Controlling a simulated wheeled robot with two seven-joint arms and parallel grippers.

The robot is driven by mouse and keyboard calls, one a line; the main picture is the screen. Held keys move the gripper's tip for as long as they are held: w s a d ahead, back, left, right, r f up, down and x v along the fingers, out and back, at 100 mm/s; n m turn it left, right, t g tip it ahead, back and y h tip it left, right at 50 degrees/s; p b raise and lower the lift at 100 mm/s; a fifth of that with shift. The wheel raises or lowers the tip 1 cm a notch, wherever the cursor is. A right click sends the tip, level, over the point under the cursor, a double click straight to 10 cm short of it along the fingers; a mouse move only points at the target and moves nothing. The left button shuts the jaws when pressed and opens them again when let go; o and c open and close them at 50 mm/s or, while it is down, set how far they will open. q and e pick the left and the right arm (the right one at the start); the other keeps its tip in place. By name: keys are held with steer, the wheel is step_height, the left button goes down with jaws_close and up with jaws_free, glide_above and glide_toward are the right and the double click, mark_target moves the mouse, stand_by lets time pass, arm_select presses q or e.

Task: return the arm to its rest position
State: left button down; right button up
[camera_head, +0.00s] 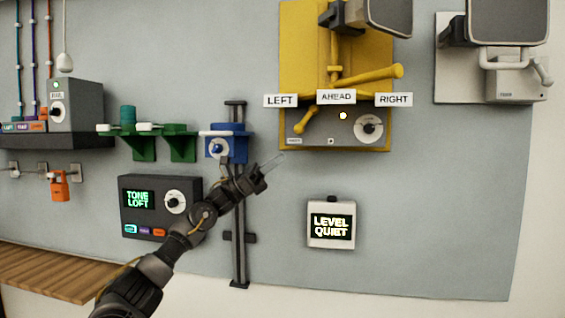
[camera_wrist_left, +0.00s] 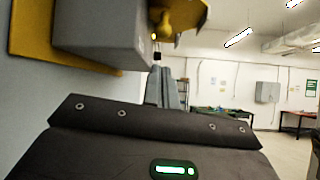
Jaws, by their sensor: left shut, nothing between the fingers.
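My left arm reaches in from the lower left in the head view. Its gripper (camera_head: 272,164) is shut and empty, in front of the wall panel. It is just right of the blue bracket (camera_head: 226,146) and below the left end of the yellow unit (camera_head: 292,145). In the left wrist view the closed fingers (camera_wrist_left: 166,88) show past the dark gripper body, with the yellow unit (camera_wrist_left: 30,45) and its grey box close at the upper left. I cannot tell whether the fingers touch anything. My right gripper is not in view.
A dark box reading TONE LOFT (camera_head: 160,206) sits behind my forearm. A white box reading LEVEL QUIET (camera_head: 331,224) is at the lower middle. A vertical dark rail (camera_head: 239,262) runs beside the arm. A wooden shelf (camera_head: 50,272) is lower left. The lower right panel is bare.

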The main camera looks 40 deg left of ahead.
arm_select(q)
steer(key=shift+w+d, duration=0.2)
steer(key=shift+d, duration=0.1)
